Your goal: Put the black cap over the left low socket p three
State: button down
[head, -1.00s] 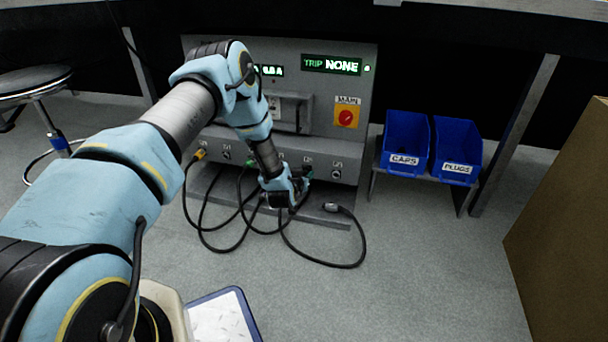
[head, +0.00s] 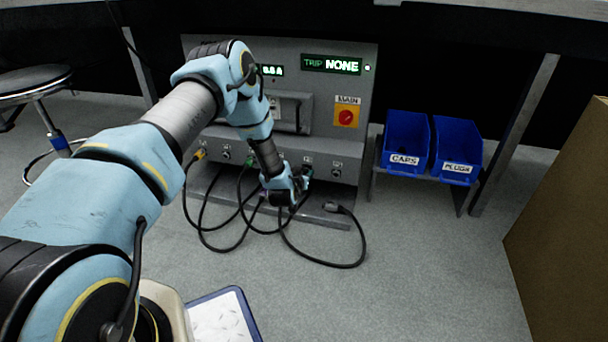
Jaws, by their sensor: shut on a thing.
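My gripper (head: 303,180) is low in front of the grey panel (head: 358,120), at the lower row of sockets. It is shut, and a small green piece (head: 308,172), which looks like a plug, shows at its fingertips. The fingers hide most of what they hold. I cannot make out a black cap in this view. The blue bin marked CAPS (head: 407,130) is right of the panel, and its contents cannot be seen. I cannot read the socket labels, so I cannot tell which is p three. My arm hides part of the panel.
A yellow plug (head: 200,155) and a green plug (head: 252,173) sit at the lower sockets, with black cables hanging below. A loose plug (head: 331,207) lies on the ledge. The PLUGS bin (head: 457,140) stands beside CAPS. A brown board (head: 565,220) stands at the right.

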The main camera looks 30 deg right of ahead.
jog(key=shift+w+d, duration=0.3)
jog(key=shift+w, duration=0.05)
dwell(0.3)
jog(key=shift+c, duration=1.8)
grip_release()
jog(key=shift+s+r, duration=0.1)
